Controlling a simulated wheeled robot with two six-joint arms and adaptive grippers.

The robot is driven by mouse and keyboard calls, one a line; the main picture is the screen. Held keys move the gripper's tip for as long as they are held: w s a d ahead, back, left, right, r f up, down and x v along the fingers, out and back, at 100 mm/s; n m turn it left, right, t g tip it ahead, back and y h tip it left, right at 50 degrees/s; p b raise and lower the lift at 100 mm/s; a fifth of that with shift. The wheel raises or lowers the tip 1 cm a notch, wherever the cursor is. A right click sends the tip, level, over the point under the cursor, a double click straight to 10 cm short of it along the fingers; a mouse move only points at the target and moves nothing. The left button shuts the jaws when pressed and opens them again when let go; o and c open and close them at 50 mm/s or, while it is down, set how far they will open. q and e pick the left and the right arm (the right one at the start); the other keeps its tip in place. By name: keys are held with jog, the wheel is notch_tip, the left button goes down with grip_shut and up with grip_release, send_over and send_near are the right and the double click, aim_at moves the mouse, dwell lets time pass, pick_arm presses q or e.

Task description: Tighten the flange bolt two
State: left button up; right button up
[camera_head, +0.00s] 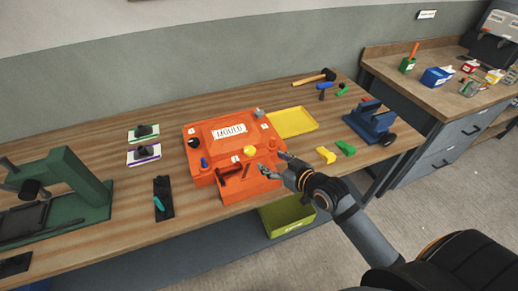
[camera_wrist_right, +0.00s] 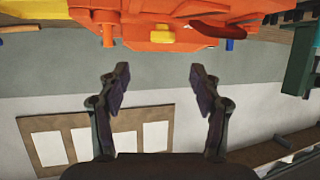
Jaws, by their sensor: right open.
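The orange mould (camera_head: 213,134), with a white MOULD label, sits mid-bench in the head view. A yellow knob (camera_head: 250,150), a blue piece (camera_head: 203,162) and a black knob (camera_head: 194,144) are on its flange; I cannot tell which is flange bolt two. My right gripper (camera_head: 272,163) is open and empty at the mould's front right, over the orange tray (camera_head: 262,186). In the right wrist view its spread fingers (camera_wrist_right: 160,72) have nothing between them. There, orange parts with a yellow knob (camera_wrist_right: 160,35) and a blue piece (camera_wrist_right: 229,44) lie beyond the fingertips. My left gripper is not in view.
A yellow tray (camera_head: 296,122), a mallet (camera_head: 315,77) and a blue vise (camera_head: 370,123) stand behind and right. A green press (camera_head: 85,182) and a black mat (camera_head: 164,207) are left. A yellow-green bin (camera_head: 287,217) is below. The bench's back left is clear.

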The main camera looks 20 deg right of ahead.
aim_at(252, 152)
jog(key=shift+w+a+f, duration=0.1)
jog(key=shift+w+f, duration=0.15)
jog(key=shift+w, duration=0.3)
jog(key=x, duration=0.4)
jog(key=shift+w+a+r, duration=0.1)
jog(key=shift+w+a, duration=0.05)
jog(key=shift+a, duration=0.2)
jog(key=x, duration=0.4)
jog(key=shift+w+f+p, duration=0.1)
jog(key=shift+f+p, duration=0.15)
jog(key=shift+p, duration=0.05)
jog(key=shift+w, duration=0.1)
jog(key=c, duration=1.1)
jog(key=shift+a+r+m+h+p, duration=0.3)
jog(key=shift+m+h+p, duration=0.25)
jog(key=shift+p, duration=0.7)
jog(key=shift+c, duration=0.3)
jog(key=shift+f, duration=0.1)
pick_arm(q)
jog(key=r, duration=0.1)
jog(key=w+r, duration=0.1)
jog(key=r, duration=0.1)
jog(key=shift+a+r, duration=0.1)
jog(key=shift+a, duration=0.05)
pick_arm(e)
jog(key=shift+f+h, duration=0.2)
jog(key=shift+h, duration=0.05)
